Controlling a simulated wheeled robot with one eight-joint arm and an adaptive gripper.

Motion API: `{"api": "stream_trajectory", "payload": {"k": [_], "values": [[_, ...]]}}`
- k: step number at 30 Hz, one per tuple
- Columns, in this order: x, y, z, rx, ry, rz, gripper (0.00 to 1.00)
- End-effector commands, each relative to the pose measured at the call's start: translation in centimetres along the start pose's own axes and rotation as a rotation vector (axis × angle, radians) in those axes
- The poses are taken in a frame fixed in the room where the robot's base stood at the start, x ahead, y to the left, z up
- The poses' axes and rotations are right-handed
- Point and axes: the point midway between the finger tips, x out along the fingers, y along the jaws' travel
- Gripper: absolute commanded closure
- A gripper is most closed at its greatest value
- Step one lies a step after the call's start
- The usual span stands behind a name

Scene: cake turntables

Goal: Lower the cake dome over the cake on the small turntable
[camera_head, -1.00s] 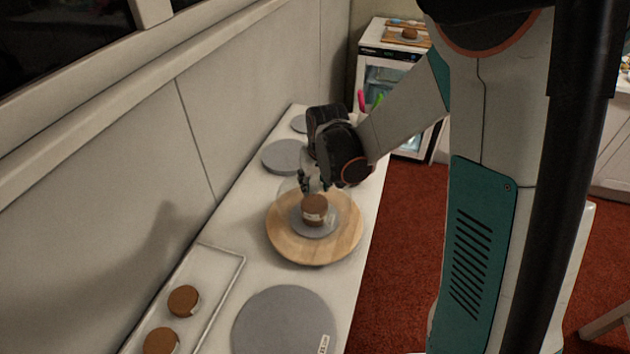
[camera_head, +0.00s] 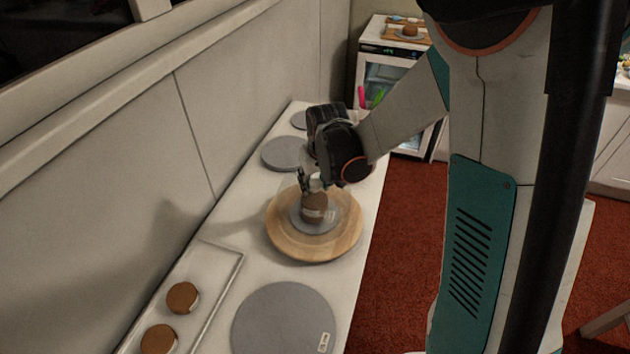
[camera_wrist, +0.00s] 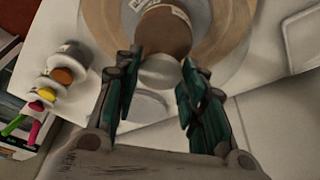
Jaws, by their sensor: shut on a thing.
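A brown cake (camera_head: 314,207) with a pale label stands on a grey disc (camera_head: 331,221) on a round wooden board (camera_head: 290,243). My gripper (camera_head: 313,184) is just above the cake, pointing down. In the wrist view its fingers (camera_wrist: 160,82) are on either side of a pale round knob (camera_wrist: 160,71), with the cake (camera_wrist: 163,33) behind it. I take the knob to be that of the clear dome, which my gripper holds. The dome shows only as a faint haze around the cake in the head view; whether its rim touches the disc or the board cannot be told.
A grey disc (camera_head: 284,322) lies in front and another (camera_head: 284,153) behind on the white counter. A white tray (camera_head: 222,262) with brown cakes is at the left, near the wall. The counter's right edge drops to red carpet. A glass-door fridge (camera_head: 392,75) stands beyond.

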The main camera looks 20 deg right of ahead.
Motion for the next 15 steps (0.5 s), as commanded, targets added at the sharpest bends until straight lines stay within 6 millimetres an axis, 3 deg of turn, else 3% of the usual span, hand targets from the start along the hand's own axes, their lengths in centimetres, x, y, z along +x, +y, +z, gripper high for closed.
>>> {"api": "stream_trajectory", "payload": {"k": [10,11,14,15], "values": [[0.2,0.0,0.06,0.0,0.0,0.0,1.0],[0.19,0.0,0.06,0.0,0.0,0.0,0.6],[0.2,0.0,0.06,0.0,0.0,0.0,0.39],[0.2,0.0,0.06,0.0,0.0,0.0,0.39]]}}
